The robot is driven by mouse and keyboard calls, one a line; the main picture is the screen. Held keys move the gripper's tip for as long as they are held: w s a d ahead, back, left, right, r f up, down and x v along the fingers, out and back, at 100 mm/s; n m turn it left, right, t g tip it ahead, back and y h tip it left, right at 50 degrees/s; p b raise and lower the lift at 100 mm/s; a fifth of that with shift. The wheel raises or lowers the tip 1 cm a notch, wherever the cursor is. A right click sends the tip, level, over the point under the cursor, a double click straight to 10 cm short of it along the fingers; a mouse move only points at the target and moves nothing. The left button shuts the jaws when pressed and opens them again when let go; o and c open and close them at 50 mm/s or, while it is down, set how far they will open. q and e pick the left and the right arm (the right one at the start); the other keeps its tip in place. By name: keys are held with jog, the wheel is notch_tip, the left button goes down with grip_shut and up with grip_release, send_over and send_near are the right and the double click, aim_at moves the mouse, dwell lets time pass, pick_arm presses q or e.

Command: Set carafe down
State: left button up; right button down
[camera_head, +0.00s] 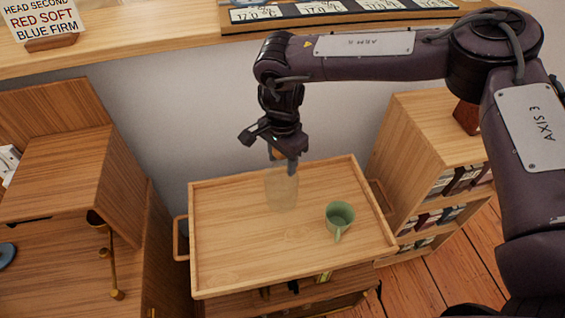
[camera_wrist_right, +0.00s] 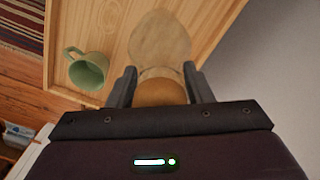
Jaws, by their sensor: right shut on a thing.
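A clear glass carafe (camera_head: 281,190) with a brown stopper or collar at its neck is upright over the back middle of a wooden tray table (camera_head: 225,262). My right gripper (camera_head: 283,160) is shut on the carafe's neck from above. In the right wrist view the carafe (camera_wrist_right: 160,40) extends away between the two fingers (camera_wrist_right: 160,88), with its brown top close to the palm. I cannot tell whether the carafe's base touches the tray. My left gripper is not in view.
A green mug (camera_head: 340,216) stands on the tray to the right of the carafe; it also shows in the right wrist view (camera_wrist_right: 88,70). The tray has a raised rim. A wooden cabinet (camera_head: 60,180) is at left, a bookshelf (camera_head: 430,130) at right. The tray's left front is clear.

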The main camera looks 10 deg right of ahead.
jog(key=shift+w+f, duration=0.1)
jog(key=shift+f, duration=0.8)
jog(key=shift+f, duration=0.15)
jog(key=c, duration=0.7)
grip_release()
notch_tip(320, 180, up, 12)
jog(key=shift+r, duration=0.15)
